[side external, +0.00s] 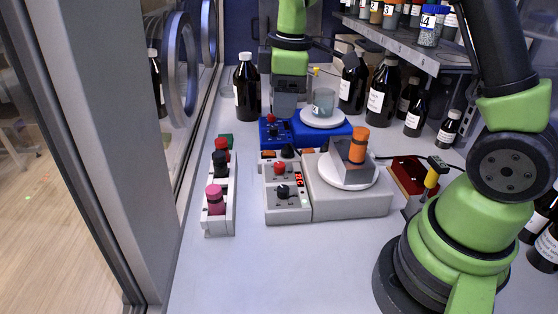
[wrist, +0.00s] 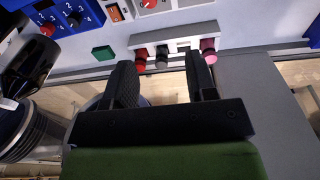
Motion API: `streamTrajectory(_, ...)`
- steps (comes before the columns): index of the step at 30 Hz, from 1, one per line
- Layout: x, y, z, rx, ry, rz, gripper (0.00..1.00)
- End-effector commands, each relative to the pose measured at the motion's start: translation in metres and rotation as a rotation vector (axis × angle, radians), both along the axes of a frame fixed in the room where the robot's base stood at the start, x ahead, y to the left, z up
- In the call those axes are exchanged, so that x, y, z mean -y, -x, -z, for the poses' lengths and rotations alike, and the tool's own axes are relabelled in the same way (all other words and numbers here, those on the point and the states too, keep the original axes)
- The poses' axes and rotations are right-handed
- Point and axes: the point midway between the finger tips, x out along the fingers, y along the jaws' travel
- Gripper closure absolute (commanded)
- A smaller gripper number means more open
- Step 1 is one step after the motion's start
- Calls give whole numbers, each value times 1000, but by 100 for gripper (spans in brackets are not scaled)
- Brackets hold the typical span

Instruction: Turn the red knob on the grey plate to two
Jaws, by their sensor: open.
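The grey plate (side external: 287,207) lies mid-bench in the side view, with a red knob (side external: 279,168) at its back, a black knob (side external: 283,190) in front and a small red display. In the wrist view the red knob (wrist: 148,3) is cut off by the top edge; a 4 shows beside it, but its setting is unclear. My gripper (side external: 287,104) hangs above and behind the grey plate, over the blue unit. In the wrist view its two fingers (wrist: 160,58) are apart with nothing held between them.
A blue unit (side external: 306,131) with its own red knob (side external: 271,118) stands behind the plate. A white rack (side external: 220,222) with red, black and pink pieces stands left. A grey stirrer (side external: 350,204) adjoins the plate's right side. Bottles line the back and right. The front bench is clear.

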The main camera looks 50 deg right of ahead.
Motion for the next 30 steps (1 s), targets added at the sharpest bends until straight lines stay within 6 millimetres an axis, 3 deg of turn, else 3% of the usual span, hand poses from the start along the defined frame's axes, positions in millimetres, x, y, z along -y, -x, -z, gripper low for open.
streamTrajectory(1,4,-7,17,-35,10,-58,48)
streamTrajectory(4,10,-16,40,-78,25,-159,48)
streamTrajectory(14,15,-21,76,-116,32,-247,48)
streamTrajectory(24,15,-21,137,-116,32,-244,48)
streamTrajectory(30,15,-22,155,-113,32,-242,48)
